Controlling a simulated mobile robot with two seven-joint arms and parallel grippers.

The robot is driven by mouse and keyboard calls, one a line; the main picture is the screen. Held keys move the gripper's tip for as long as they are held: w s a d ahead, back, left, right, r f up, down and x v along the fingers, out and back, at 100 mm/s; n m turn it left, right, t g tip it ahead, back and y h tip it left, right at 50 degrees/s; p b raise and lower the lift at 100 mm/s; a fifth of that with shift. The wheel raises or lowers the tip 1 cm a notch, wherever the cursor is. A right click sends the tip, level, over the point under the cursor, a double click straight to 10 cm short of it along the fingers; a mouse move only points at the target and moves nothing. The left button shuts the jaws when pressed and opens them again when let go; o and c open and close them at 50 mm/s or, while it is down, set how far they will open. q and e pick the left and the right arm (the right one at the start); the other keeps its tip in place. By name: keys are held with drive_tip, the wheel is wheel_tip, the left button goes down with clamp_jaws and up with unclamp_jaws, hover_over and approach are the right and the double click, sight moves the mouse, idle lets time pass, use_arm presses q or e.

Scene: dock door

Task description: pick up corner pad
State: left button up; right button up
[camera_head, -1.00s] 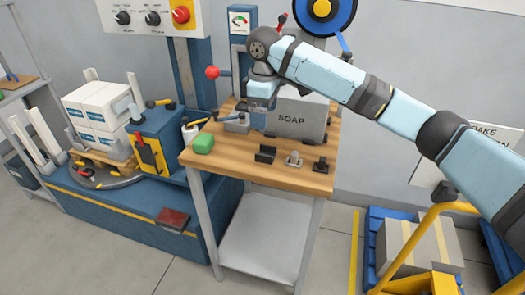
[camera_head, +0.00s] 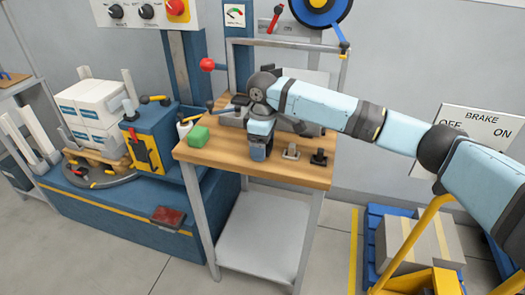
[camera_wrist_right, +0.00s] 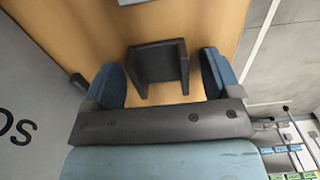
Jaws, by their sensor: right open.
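The corner pad, which I take to be the black angled piece (camera_wrist_right: 157,66), sits on the wooden bench top (camera_wrist_right: 60,30). In the wrist view it lies between the two blue fingers of my right gripper (camera_wrist_right: 163,76), with a gap visible on each side. The gripper is open and holds nothing. In the head view my right gripper (camera_head: 259,153) points down at the front of the bench and hides most or all of the pad. My left gripper is not in view.
A green block (camera_head: 198,137) sits at the bench's left. The front edge is near.

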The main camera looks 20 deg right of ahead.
drive_tip(key=c, duration=1)
drive_tip(key=shift+r, duration=0.1)
